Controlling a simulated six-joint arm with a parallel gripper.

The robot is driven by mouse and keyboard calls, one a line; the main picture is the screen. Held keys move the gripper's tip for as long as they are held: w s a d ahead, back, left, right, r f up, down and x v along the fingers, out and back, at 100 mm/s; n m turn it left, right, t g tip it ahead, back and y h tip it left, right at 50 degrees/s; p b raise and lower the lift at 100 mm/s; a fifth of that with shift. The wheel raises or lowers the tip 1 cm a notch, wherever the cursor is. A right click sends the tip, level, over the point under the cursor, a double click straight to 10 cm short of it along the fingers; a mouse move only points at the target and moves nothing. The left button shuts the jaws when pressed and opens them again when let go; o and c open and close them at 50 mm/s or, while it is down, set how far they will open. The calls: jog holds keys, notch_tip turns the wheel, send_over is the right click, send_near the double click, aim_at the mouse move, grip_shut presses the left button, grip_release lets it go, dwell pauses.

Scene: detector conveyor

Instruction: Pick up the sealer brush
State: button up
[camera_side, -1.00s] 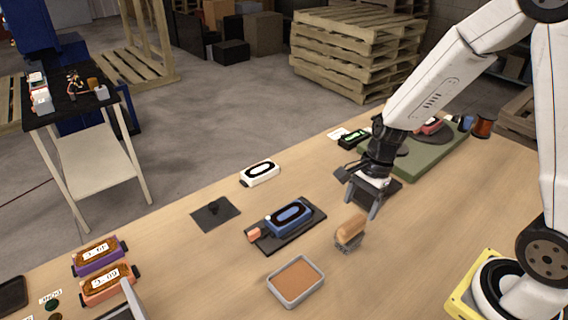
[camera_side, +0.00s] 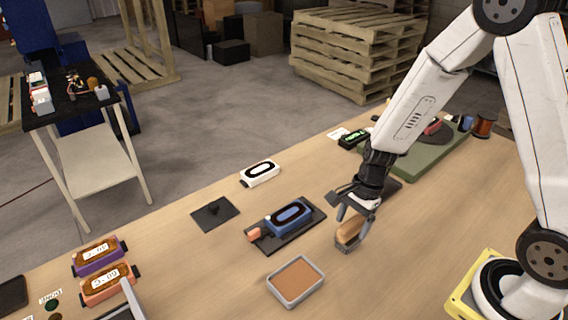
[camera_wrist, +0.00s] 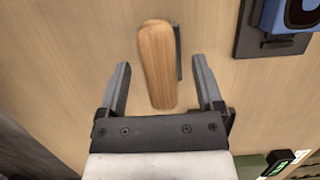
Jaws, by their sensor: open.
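The sealer brush (camera_side: 349,232) has a tan wooden handle and a grey bristle block beneath it, and stands on the wooden table. In the wrist view its handle (camera_wrist: 157,64) runs lengthwise between my two fingers, with a gap on each side. My gripper (camera_side: 352,226) is open and empty, low over the brush in the side view, with its fingers around the handle's near end. In the wrist view my gripper (camera_wrist: 160,64) shows both fingers apart. The bristles are mostly hidden under the handle there.
A tray with a brown filling (camera_side: 296,281) stands in front of the brush. A blue detector (camera_side: 289,217) lies on a dark plate to its left. A white detector (camera_side: 260,173) is farther back. A green mat (camera_side: 425,158) lies behind my gripper. Bare table surrounds the brush.

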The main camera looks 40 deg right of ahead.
jog(key=shift+x, duration=1.05)
jog(key=shift+f, duration=0.25)
dwell(0.5)
grip_shut()
jog(key=shift+r, duration=0.15)
jog(key=shift+r, duration=5.15)
